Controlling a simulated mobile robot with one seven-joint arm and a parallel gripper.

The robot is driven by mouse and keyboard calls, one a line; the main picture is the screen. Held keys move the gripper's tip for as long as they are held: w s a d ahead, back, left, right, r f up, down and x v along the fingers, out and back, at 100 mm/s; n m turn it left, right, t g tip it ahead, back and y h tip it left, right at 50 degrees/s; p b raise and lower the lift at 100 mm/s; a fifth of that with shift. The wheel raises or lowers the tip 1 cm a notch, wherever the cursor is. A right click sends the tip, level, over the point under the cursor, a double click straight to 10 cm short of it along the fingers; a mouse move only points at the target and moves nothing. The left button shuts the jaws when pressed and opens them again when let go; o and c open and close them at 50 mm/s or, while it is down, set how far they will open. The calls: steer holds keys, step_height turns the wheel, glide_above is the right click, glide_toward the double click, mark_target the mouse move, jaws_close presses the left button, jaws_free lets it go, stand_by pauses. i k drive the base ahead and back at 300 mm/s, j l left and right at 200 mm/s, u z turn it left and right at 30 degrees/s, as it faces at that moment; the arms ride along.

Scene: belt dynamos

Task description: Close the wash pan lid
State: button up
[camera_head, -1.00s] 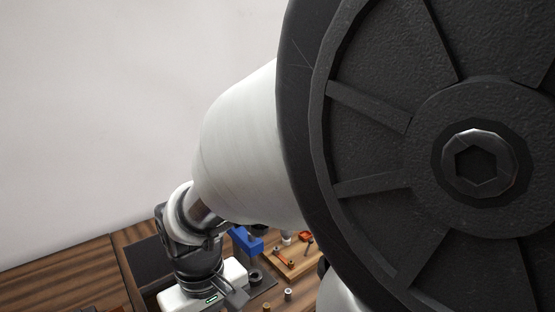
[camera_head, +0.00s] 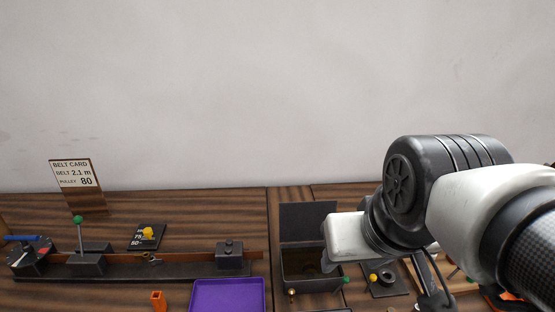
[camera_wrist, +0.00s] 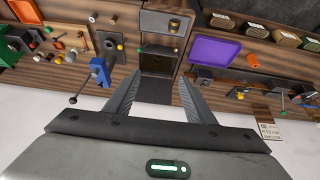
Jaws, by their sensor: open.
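The wash pan (camera_head: 297,268) is a dark open box on the wooden bench, right of centre in the head view. Its dark lid (camera_head: 306,220) stands raised at the back edge, so the pan is open. In the wrist view the pan (camera_wrist: 160,50) lies beyond my fingers, with the flat lid (camera_wrist: 154,90) between them. My gripper (camera_wrist: 160,77) is open and empty, its two fingers spread to either side of the lid. In the head view my white hand covers the pan's right part, and the fingers are hard to make out. I cannot tell whether a finger touches the lid.
A purple tray (camera_head: 228,296) lies left of the pan. Further left are a long dark rail fixture (camera_head: 150,268) with a green-knobbed lever and a belt card (camera_head: 76,174). A blue clamp-like tool (camera_wrist: 100,72) stands beside the pan in the wrist view. The wall is behind.

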mark_target(297, 221)
steer(key=j+z, duration=0.2)
steer(key=j, duration=0.5)
steer(key=k+j+z, duration=0.15)
steer(key=j, duration=0.55)
